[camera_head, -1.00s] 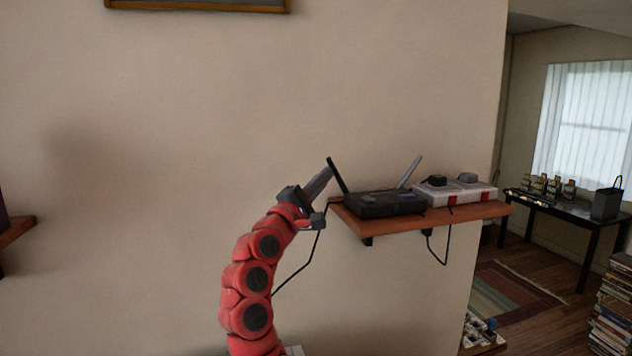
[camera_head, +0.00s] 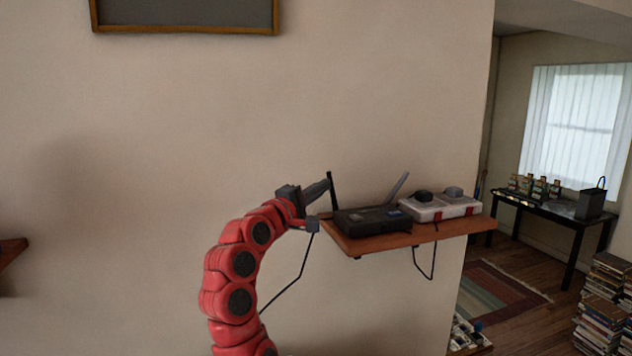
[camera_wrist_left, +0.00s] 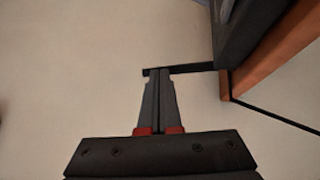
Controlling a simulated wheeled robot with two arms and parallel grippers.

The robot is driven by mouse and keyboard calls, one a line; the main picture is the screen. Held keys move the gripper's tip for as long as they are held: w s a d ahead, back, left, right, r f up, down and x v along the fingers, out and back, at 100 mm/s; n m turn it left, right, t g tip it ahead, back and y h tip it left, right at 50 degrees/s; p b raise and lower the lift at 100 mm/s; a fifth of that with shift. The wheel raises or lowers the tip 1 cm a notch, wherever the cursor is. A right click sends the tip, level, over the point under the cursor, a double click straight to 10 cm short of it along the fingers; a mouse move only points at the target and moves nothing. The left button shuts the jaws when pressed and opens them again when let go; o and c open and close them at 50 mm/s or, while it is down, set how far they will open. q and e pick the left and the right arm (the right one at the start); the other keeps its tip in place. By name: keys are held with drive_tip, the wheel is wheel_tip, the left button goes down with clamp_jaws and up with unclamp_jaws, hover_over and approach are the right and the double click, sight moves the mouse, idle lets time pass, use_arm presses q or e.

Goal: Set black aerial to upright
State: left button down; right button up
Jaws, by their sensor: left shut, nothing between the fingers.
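The black aerial (camera_head: 332,190) stands at the left end of the black router (camera_head: 370,219). It looks close to upright, its top leaning very slightly left. In the left wrist view the aerial (camera_wrist_left: 190,68) is a thin dark bar crossing just beyond my fingertips. My left gripper (camera_head: 326,184) is shut and empty, left of the aerial. Its tips (camera_wrist_left: 159,77) appear to touch the aerial's side near its free end, though a small gap cannot be ruled out. A second, grey aerial (camera_head: 398,187) leans right at the router's back. My right gripper is out of view.
The router sits on a wooden wall shelf (camera_head: 390,240), beside a white power strip (camera_head: 440,208) with plugs. A dark cable (camera_head: 299,270) hangs below my gripper.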

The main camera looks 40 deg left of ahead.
use_arm(q)
drive_tip(key=shift+w+d+r+m+g+h+p, duration=0.35)
drive_tip(key=shift+w+m+g+p, duration=0.35)
drive_tip(key=shift+g+p, duration=0.3)
drive_tip(key=shift+d, duration=0.1)
